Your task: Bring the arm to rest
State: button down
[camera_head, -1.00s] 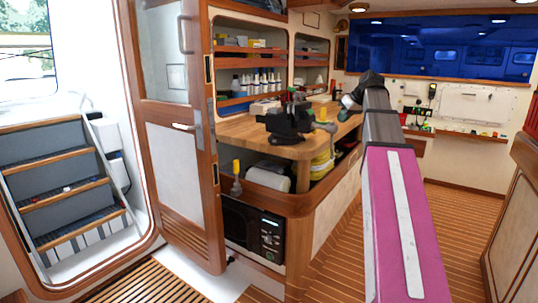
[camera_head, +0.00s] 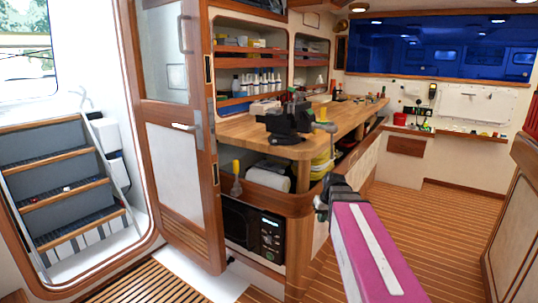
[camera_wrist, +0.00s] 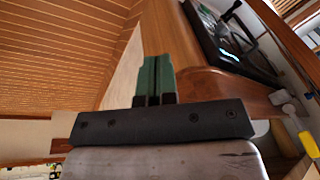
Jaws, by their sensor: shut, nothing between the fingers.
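My gripper (camera_wrist: 155,62) shows in the wrist view with its two green fingers together and nothing between them. The fingers point toward the wooden corner of the workbench's lower cabinet, with the plank floor to the left; I cannot tell the exact gap. In the head view my magenta arm (camera_head: 374,248) reaches up from the bottom edge. Its dark wrist end is low, in front of the cabinet's right side. The fingers are not clear in that view.
The wooden workbench (camera_head: 228,131) carries a black vise (camera_head: 284,122). A black microwave-like appliance (camera_head: 252,231) sits below; it also shows in the wrist view (camera_wrist: 232,40). A door (camera_head: 178,165) stands left of the bench. The plank floor (camera_head: 452,225) on the right is clear.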

jog(key=s+a+f+m+g+h, duration=0.1)
jog(key=s+a+f, duration=0.1)
jog(key=s+f, duration=1)
jog(key=shift+a+f+g+h, duration=0.2)
jog(key=shift+f+g+h, duration=0.1)
jog(key=shift+f, duration=0.4)
jog(key=shift+s, duration=0.1)
